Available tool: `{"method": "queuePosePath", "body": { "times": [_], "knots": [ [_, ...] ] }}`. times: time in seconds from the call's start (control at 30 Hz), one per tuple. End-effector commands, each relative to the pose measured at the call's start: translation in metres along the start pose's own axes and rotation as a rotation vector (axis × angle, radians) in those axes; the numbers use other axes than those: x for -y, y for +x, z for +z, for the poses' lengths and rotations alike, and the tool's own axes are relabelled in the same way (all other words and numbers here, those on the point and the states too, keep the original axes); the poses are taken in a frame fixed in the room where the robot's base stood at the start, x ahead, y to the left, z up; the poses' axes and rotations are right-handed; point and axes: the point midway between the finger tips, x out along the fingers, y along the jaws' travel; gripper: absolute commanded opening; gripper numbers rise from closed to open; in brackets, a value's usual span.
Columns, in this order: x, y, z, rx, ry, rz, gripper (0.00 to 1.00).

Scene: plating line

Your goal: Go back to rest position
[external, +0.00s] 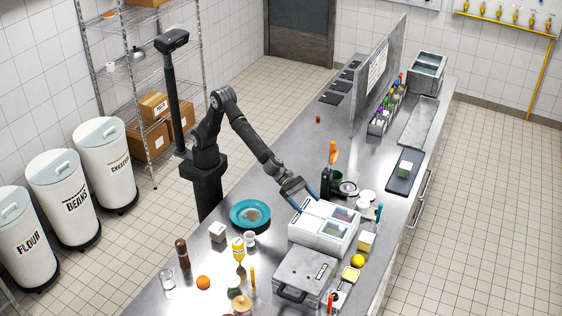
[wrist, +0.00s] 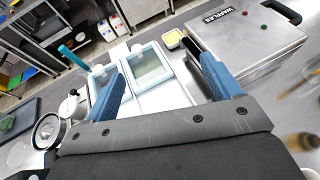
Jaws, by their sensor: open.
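My gripper (external: 311,195) is low over the steel counter, just above the left edge of a white box (external: 304,232) with clear windows in its lids. In the wrist view, its two blue fingers (wrist: 163,75) are spread apart with nothing between them. The white box (wrist: 172,97) with pale-blue-framed windows lies beyond and below the fingers. From these views I cannot tell whether a finger touches the box.
A grey waffle maker (external: 305,270) stands in front of the box. A teal plate (external: 237,220) lies to its left. A black container with an orange-handled utensil (external: 333,152) stands behind the gripper. Bottles, an orange (external: 203,282) and jars crowd the front. The counter's far left is mostly clear.

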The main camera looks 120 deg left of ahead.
Motion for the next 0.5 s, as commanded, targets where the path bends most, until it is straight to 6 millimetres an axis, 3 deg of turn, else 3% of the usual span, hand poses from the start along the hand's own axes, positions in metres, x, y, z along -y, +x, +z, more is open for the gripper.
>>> {"method": "queuePosePath", "body": {
  "times": [0.2, 0.5],
  "knots": [
    [-0.035, -0.015, -0.006, -0.001, -0.001, 0.002, 0.83],
    [-0.053, -0.024, -0.011, 0.000, 0.000, 0.000, 0.83]
  ]
}}
